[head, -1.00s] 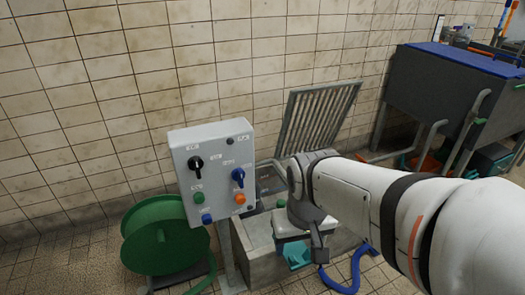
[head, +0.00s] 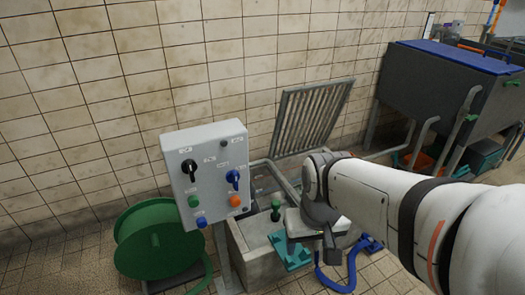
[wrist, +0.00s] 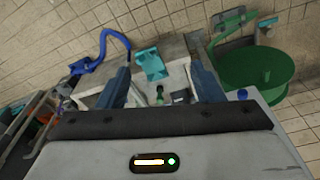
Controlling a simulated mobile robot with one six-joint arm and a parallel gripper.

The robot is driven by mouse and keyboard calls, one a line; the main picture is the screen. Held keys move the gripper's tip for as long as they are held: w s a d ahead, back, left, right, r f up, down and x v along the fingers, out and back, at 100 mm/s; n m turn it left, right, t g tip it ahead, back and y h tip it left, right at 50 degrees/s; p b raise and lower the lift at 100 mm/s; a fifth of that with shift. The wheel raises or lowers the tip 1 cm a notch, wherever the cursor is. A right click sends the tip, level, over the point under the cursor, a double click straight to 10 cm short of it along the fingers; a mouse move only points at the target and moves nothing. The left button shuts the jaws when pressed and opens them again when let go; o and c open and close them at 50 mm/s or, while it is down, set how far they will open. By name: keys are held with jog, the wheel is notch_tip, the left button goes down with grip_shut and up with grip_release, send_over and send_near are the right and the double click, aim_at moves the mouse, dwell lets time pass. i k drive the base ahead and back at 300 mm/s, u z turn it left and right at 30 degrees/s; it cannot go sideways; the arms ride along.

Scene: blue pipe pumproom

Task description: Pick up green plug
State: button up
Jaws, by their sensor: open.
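The green plug (head: 276,204) is a small knob on a dark stem, upright in the concrete basin (head: 249,246) behind the control box. In the head view my gripper (head: 312,243) is right of the plug and nearer the camera, pointing down and apart from it. In the wrist view the open fingers (wrist: 160,84) frame a small dark green piece (wrist: 159,90) that looks like the plug.
A grey control box (head: 207,172) with knobs and buttons stands left of the basin. A green hose reel (head: 150,240) is at the left. A teal piece (head: 288,252) hangs at the basin's front edge. A raised grate (head: 312,116) leans behind; a blue hose (head: 338,284) lies right.

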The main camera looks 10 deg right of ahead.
aim_at(275, 217)
jog(key=u, duration=0.5)
jog(key=k, duration=0.9)
jog(key=z, duration=0.5)
jog(key=i, duration=0.9)
jog(key=u, duration=0.05)
jog(key=k, duration=0.6)
jog(key=z, duration=0.2)
